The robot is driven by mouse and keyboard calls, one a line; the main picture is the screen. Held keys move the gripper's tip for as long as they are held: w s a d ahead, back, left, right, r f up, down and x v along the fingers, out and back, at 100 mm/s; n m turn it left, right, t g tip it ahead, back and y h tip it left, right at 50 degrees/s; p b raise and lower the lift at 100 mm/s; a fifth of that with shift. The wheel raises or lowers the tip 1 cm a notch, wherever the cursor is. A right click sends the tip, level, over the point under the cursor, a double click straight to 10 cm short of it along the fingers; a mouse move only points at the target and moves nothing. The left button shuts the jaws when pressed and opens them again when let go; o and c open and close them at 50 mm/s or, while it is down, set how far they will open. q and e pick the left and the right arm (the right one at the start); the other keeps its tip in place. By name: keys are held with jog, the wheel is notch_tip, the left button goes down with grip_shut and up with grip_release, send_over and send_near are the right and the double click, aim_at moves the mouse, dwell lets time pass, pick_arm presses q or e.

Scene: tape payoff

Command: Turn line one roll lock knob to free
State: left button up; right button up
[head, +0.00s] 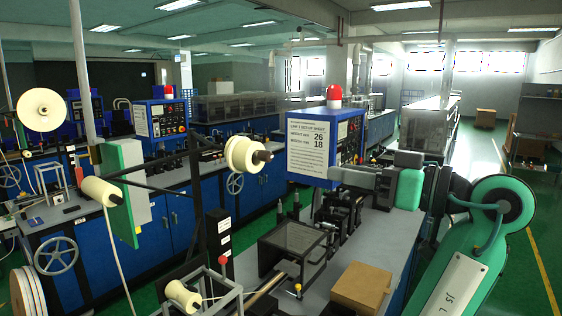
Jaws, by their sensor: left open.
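A cream tape roll (240,154) sits on a dark payoff stand (195,165) left of the middle. A dark knob (262,156) sticks out of its right face. Whether it is set to lock or free is too small to tell. My left gripper (334,177) reaches in on a green and grey arm from the lower right, at the lower edge of a white Line 1 setup sheet (316,147). It is open, apart from the roll and to the right of the knob. I see nothing between its fingers. My right gripper is not in view.
A second roll (101,191) with a dark hub hangs further left. A clear-covered box (292,243), small machine parts and a cardboard box (362,287) stand on the bench below my arm. A red lamp (334,92) tops the blue control panel (348,139) behind my gripper.

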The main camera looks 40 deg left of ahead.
aim_at(270, 157)
pick_arm(q)
jog(key=a+p, duration=0.2)
jog(key=a, duration=0.2)
jog(key=s+a+p, duration=0.1)
jog(key=a+p, duration=0.2)
jog(key=a, duration=0.1)
jog(key=s+a+p, duration=0.1)
jog(key=a+p, duration=0.1)
jog(key=a, duration=0.3)
jog(key=shift+r, duration=0.4)
jog(key=shift+a+f, duration=0.1)
jog(key=shift+a, duration=0.2)
grip_shut()
